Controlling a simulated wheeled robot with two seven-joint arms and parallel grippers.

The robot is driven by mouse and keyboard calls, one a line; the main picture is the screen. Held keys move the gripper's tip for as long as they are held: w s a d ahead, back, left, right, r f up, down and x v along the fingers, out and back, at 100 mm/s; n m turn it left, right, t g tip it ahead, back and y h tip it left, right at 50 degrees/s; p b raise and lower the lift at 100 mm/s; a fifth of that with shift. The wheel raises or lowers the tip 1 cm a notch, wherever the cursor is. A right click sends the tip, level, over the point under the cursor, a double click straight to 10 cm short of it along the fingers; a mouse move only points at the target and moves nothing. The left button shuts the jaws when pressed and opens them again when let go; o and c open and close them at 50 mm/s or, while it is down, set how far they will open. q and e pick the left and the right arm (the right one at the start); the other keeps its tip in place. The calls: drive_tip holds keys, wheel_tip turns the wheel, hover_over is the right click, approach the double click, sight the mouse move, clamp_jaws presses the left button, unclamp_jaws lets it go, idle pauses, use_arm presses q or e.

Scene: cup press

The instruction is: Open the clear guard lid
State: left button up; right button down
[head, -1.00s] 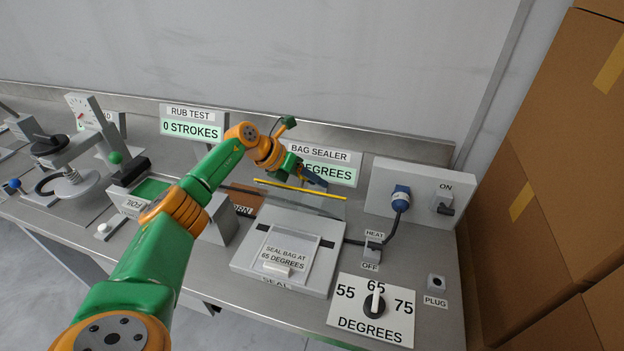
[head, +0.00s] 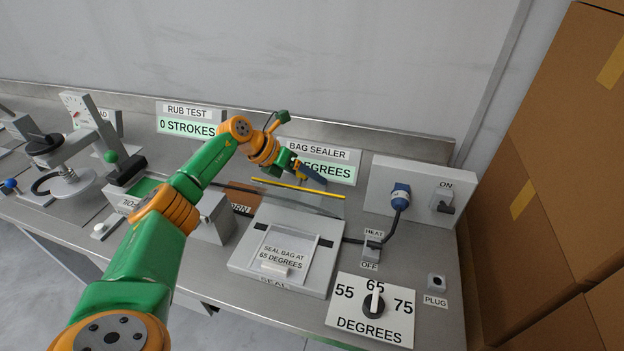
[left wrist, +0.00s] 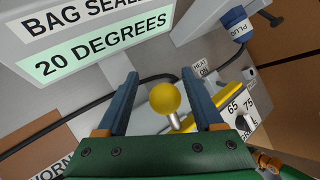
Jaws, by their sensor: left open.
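The clear guard lid (head: 318,199) is a faint see-through panel at the back of the bag sealer (head: 245,262). A yellow strip (head: 280,184) runs along its edge; the panel's exact tilt is hard to tell. The strip also shows in the left wrist view (left wrist: 228,102). My left gripper (head: 314,181) is open, with its blue fingers at the strip. In the left wrist view, a yellow ball knob (left wrist: 165,97) on a metal stem sits between the open fingers, with gaps on both sides. The knob is hidden in the head view. My right gripper is out of view.
The bag sealer sign (head: 318,154) stands close behind the gripper; it reads 20 degrees in the left wrist view. A plug box (head: 420,190) and cable are at right, a dial plate (head: 345,315) in front. The rub test rig (head: 70,180) is at left.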

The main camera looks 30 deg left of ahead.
use_arm(q)
drive_tip(key=b+v, duration=0.1)
drive_tip(key=v, duration=0.4)
drive_tip(key=shift+s+a, duration=0.1)
drive_tip(key=shift+a, duration=0.1)
